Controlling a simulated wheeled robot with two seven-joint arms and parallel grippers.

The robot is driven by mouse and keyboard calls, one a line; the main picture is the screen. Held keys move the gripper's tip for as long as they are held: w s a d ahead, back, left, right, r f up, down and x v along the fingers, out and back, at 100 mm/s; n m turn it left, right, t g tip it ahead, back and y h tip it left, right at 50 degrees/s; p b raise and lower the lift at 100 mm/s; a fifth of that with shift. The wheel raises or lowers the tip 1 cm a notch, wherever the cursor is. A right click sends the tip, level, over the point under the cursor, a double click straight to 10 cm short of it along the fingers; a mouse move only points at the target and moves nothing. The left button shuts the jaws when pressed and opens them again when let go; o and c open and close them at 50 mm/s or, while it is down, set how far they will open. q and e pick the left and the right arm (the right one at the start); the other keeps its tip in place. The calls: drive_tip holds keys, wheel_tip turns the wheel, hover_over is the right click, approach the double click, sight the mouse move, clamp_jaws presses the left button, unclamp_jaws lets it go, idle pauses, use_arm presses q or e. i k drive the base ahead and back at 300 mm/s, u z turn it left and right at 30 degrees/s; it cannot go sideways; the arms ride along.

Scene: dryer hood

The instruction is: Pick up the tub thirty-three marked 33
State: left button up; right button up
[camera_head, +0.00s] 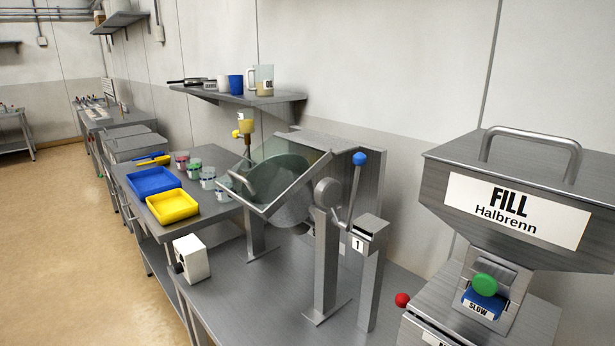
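Several small tubs stand in a row on the metal bench beyond the tilted drum. One tub (181,160) has dark red contents, one (194,169) has green contents, and a pale tub (208,178) stands nearer. The nearest tub (224,187) is beside the glass hood and partly hidden by it. They carry labels, but the print is too small to read, so I cannot tell which is marked 33. Neither of my grippers shows in this view.
A blue tray (152,182) and a yellow tray (172,207) lie left of the tubs. The glass hood (285,165) and crank lever (356,190) stand on the near bench. A white box (191,258) sits at its left edge. The FILL hopper (515,205) fills the right.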

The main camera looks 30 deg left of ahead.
sight(208, 174)
drive_tip(key=u, duration=0.5)
drive_tip(key=k, duration=0.6)
drive_tip(key=u, duration=1.4)
drive_tip(key=i, duration=0.95)
drive_tip(key=u, duration=1.05)
drive_tip(key=i, duration=2.05)
drive_tip(key=z, duration=0.45)
drive_tip(key=i, duration=1.4)
drive_tip(key=z, duration=1.2)
